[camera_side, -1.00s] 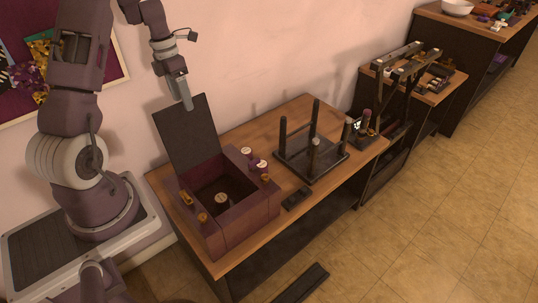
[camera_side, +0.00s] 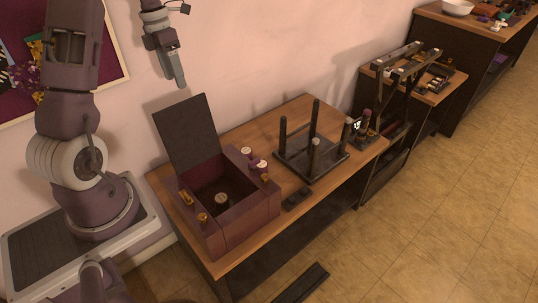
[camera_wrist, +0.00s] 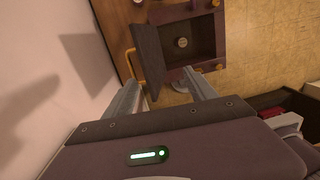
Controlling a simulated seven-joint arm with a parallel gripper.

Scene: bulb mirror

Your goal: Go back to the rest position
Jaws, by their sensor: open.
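My gripper (camera_side: 180,80) hangs in the air above and behind the raised lid of the purple box, apart from it, in the side view. In the wrist view my gripper (camera_wrist: 162,88) has its two fingers spread with nothing held between them. The purple box (camera_side: 244,219) stands on the wooden table with its dark lid (camera_side: 190,133) standing open. A small round pale-topped piece (camera_side: 221,200) is inside the box. The wrist view also shows the box (camera_wrist: 222,42), the lid (camera_wrist: 147,52) and the round piece (camera_wrist: 182,42).
A dark stand with upright posts (camera_side: 311,160) is on the table (camera_side: 262,132) right of the box. More shelves and a white bowl (camera_side: 457,8) are farther right. The wall is close behind.

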